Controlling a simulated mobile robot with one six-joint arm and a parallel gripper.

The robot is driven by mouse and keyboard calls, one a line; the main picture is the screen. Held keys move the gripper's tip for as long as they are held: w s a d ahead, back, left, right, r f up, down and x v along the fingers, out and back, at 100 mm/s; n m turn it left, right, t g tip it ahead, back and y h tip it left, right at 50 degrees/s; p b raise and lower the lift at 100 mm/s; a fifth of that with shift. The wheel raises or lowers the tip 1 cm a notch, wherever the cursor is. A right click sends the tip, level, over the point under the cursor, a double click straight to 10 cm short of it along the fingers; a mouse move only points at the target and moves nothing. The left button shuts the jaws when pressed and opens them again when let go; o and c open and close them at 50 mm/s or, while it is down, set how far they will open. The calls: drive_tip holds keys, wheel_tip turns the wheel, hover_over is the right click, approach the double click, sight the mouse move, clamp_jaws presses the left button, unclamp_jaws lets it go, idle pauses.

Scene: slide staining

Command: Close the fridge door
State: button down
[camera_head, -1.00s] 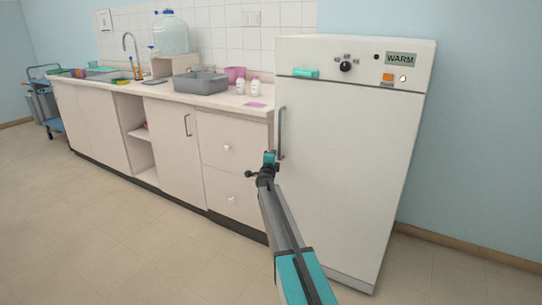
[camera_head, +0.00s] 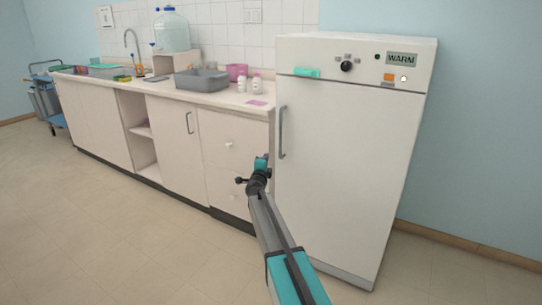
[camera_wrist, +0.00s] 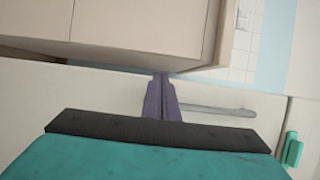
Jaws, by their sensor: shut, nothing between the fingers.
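The fridge is a tall white cabinet with a "WARM" label, at right in the head view. Its door (camera_head: 340,175) looks flush with the body, and I see no gap along its edges. A grey vertical handle (camera_head: 282,132) is on the door's left side. My gripper (camera_head: 262,160) is just left of and below the handle in the head view, apart from it. In the wrist view its two purple fingers (camera_wrist: 162,98) are together with nothing between them. The handle (camera_wrist: 215,110) lies to their right there, with the door's white face behind.
A counter with drawers (camera_head: 228,144) stands left of the fridge, close to my gripper. A grey basin (camera_head: 201,81), bottles and a pink sheet (camera_head: 257,103) are on it. A teal item (camera_head: 307,73) is at the door's top. The floor (camera_head: 120,230) in front is clear.

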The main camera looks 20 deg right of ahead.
drive_tip(key=s+a, duration=0.4)
drive_tip(key=a, duration=0.1)
drive_tip(key=shift+p, duration=0.4)
drive_tip(key=shift+a, duration=0.1)
